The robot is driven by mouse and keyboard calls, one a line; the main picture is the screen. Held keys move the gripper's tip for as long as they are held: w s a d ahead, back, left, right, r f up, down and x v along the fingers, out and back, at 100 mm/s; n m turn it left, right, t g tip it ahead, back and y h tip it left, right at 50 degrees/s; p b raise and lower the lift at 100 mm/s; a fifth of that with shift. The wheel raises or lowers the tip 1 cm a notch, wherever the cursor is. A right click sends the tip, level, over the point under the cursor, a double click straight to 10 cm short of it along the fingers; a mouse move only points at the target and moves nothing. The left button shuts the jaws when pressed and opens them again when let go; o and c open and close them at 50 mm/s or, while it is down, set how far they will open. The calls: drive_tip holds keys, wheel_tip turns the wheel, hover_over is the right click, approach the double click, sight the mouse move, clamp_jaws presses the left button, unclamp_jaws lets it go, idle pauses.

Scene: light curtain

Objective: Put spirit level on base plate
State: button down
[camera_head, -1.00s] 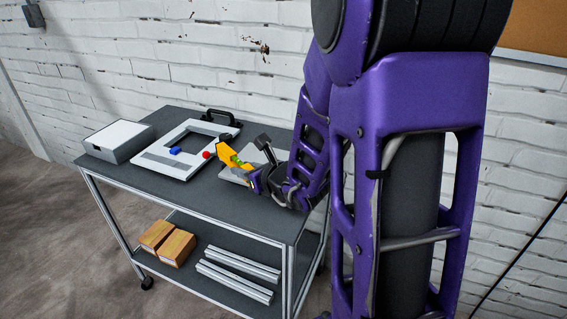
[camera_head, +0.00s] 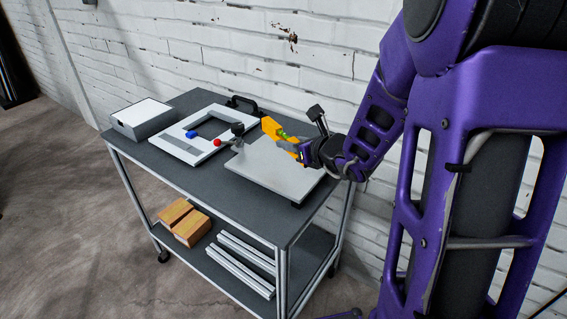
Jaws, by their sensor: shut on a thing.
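The spirit level (camera_head: 273,129) is a yellow-orange bar with a green patch. My gripper (camera_head: 301,150) is shut on its right end and holds it tilted. The level appears over the back part of the base plate (camera_head: 268,168). I take the flat light grey plate on the right half of the cart top to be the base plate. I cannot tell whether the level touches the plate. The gripper fingers are small and partly hidden by the level and the wrist.
A white open frame (camera_head: 170,143) with a blue piece (camera_head: 192,134) lies left of the plate. A grey box (camera_head: 142,118) stands at the cart's left end. Wooden blocks (camera_head: 184,222) and metal profiles (camera_head: 242,262) lie on the lower shelf.

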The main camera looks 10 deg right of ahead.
sight(290, 161)
drive_tip(key=shift+w+d+n+g+y+b, duration=0.75)
drive_tip(key=shift+w+n+g+y+b, duration=0.6)
drive_tip(key=shift+w+n+y, duration=1.4)
drive_tip(key=shift+m+h, duration=0.55)
drive_tip(key=shift+h, duration=0.1)
drive_tip(key=f, duration=0.2)
drive_tip(key=f+b, duration=0.1)
drive_tip(key=f, duration=0.2)
drive_tip(key=w+f, duration=0.1)
drive_tip(key=f, duration=0.2)
drive_tip(key=shift+f+b, duration=0.25)
drive_tip(key=shift+b, duration=0.1)
drive_tip(key=shift+f, duration=0.1)
drive_tip(key=shift+f, duration=0.15)
drive_tip(key=c, duration=0.7)
unclamp_jaws()
